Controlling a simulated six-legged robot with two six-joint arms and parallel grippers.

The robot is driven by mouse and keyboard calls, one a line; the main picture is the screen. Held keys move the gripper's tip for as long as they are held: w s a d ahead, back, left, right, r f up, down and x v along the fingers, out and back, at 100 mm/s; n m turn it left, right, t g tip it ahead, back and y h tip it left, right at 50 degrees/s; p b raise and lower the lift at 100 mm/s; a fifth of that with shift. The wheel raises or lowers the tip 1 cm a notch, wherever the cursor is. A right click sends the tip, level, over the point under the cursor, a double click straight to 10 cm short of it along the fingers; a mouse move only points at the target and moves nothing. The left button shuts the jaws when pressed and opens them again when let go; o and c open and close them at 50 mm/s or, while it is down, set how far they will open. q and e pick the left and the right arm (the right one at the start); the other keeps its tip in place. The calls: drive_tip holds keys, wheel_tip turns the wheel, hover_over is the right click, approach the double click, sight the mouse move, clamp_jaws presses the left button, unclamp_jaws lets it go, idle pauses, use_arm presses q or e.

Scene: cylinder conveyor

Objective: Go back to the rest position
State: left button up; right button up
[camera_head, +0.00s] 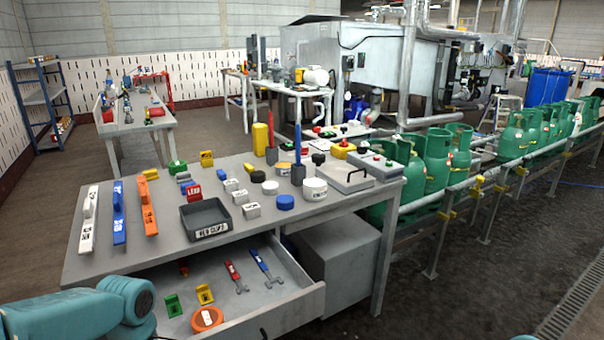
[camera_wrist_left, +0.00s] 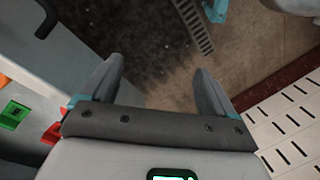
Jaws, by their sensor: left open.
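My left gripper (camera_wrist_left: 159,75) is open in the left wrist view, with nothing between its two dark fingers. Dark floor shows beyond them. The grey drawer front (camera_wrist_left: 90,45) with a black handle (camera_wrist_left: 46,18) lies to the left of the fingers. My left arm (camera_head: 80,305) enters the head view at the lower left, in front of the workbench (camera_head: 120,262). Its gripper cannot be made out there. My right gripper is not in view.
The benchtop is crowded. Green gas cylinders (camera_head: 437,160) stand on a conveyor at right. Floor (camera_head: 490,290) is clear at lower right.

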use_arm(q)
drive_tip(key=s+d+f+m+h, duration=0.1)
drive_tip(key=s+d+f+m, duration=0.2)
drive_tip(key=s+d+f, duration=0.45)
drive_tip(key=s+d+f+m+h, duration=0.2)
drive_tip(key=s+d+f+m, duration=0.15)
drive_tip(key=f, duration=0.65)
drive_tip(key=s+d+f+m+h, duration=0.1)
drive_tip(key=s+d+f+m, duration=0.1)
drive_tip(key=s+d+f, duration=0.5)
drive_tip(key=w+a+f+m+t, duration=0.2)
drive_tip(key=w+a+m+t, duration=0.1)
drive_tip(key=w+m, duration=0.25)
wheel_tip(320, 180, up, 15)
drive_tip(key=n+p, duration=0.1)
drive_tip(key=p, duration=1.4)
drive_tip(key=shift+r, duration=0.15)
